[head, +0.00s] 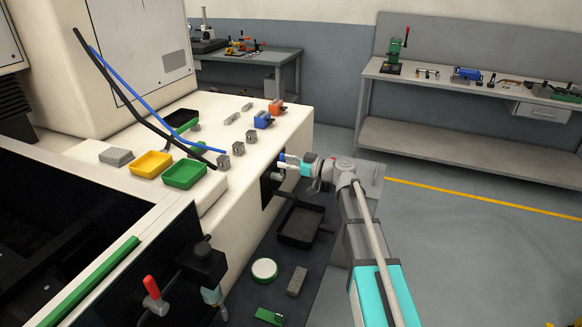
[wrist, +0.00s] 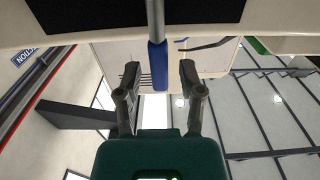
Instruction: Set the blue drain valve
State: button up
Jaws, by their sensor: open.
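The blue drain valve's handle (wrist: 157,60) is a blue grip on a grey metal rod in the wrist view. It shows between my gripper's two dark fingers (wrist: 160,75), with a gap on each side. A small bit of blue (head: 281,157) beside my gripper (head: 284,165) shows in the head view. My gripper is open beside the dark panel (head: 270,184) on the side of the cream machine. The valve's body is mostly hidden in the head view. I cannot tell the exact depth between fingers and handle.
A red-handled valve (head: 151,287) stands at the front left. A black tray (head: 300,225), a round white-topped tin (head: 264,270) and a grey block (head: 297,281) lie below my gripper. Yellow (head: 151,164) and green (head: 184,174) trays sit on the machine top. The floor at right is clear.

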jog(key=shift+w+a, duration=0.15)
jog(key=shift+a, duration=0.2)
dwell(0.3)
grip_shut()
